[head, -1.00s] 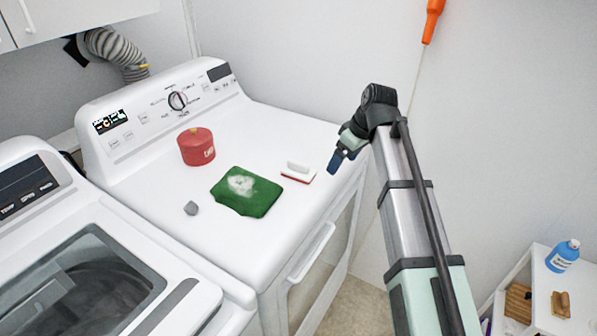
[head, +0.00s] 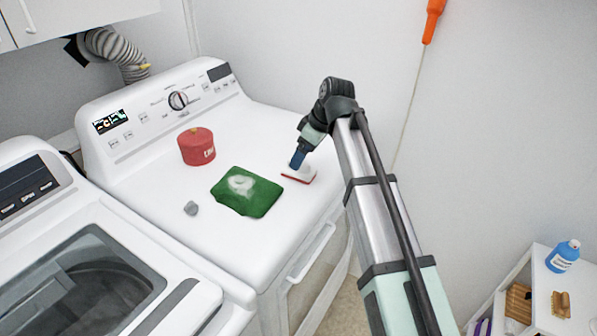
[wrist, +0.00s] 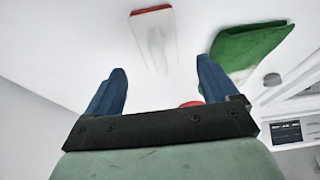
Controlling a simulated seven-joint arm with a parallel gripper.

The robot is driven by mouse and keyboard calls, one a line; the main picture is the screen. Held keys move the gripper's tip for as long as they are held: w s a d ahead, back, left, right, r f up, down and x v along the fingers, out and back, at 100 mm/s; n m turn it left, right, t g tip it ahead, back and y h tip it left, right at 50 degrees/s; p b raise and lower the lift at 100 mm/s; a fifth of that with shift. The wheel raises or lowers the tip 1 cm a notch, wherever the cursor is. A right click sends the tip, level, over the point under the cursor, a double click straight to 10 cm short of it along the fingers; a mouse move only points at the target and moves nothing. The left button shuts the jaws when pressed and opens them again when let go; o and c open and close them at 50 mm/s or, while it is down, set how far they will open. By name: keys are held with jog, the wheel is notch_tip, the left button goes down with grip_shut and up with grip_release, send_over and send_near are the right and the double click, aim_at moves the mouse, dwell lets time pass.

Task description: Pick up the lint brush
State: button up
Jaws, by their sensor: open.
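The lint brush (head: 303,177), white with a red edge along its base, lies on the white dryer top (head: 262,140) near its right edge. In the wrist view the lint brush (wrist: 153,38) lies beyond and between the fingertips, handle pointing toward my gripper. My gripper (head: 297,161) is over the brush in the head view and hides part of its handle. In the wrist view the blue fingers of my gripper (wrist: 161,70) are spread wide, with nothing held between them.
A green cloth (head: 262,195) with a pale patch lies left of the brush. A red canister (head: 197,147) and a small grey object (head: 191,208) are farther left. A washer (head: 185,325) stands at left. The wall is close on the right.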

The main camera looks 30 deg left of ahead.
jog(key=shift+x, duration=2.85)
jog(key=shift+w+d+f, duration=0.1)
jog(key=c, duration=1.2)
jog(key=shift+o, duration=0.2)
notch_tip(320, 180, up, 10)
jog(key=shift+r, duration=0.1)
